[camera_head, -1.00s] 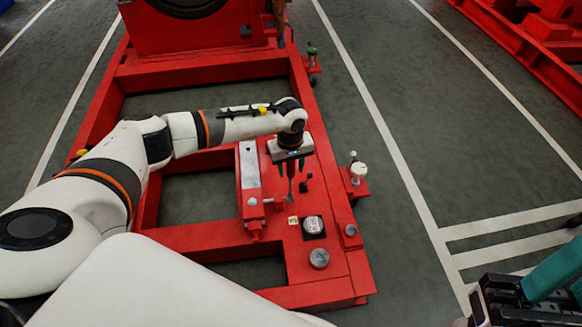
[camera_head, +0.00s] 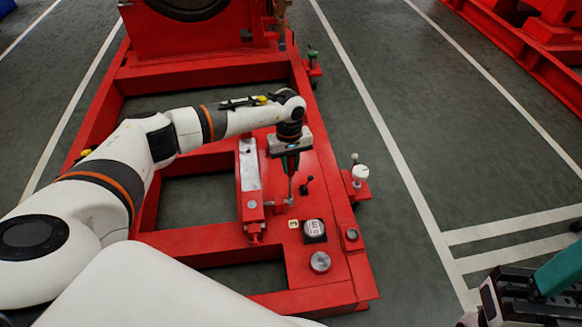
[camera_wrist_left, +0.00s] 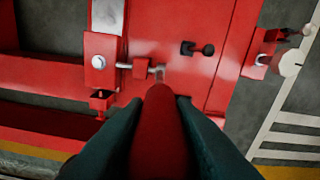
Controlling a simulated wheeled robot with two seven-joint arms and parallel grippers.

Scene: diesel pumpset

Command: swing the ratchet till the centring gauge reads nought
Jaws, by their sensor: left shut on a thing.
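My left gripper (camera_head: 291,172) points down over the right beam of the red frame (camera_head: 335,205). It is shut on the red grip of the ratchet (camera_wrist_left: 158,135), which lies between its teal fingers in the left wrist view. A short silver end of the ratchet shows below the fingers (camera_head: 291,195), close to a small red block with a silver screw. The centring gauge (camera_head: 314,229), a pale round dial in a dark square mount, sits nearer to me on the beam. Its reading is too small to tell. My right gripper (camera_head: 520,292) is partly cut off at the lower right.
A red block with a bare metal top (camera_head: 249,165) lies left of my left gripper. A small black lever (camera_head: 306,184) stands close to its right. A white-knobbed fitting (camera_head: 360,173) is off the beam's right side.

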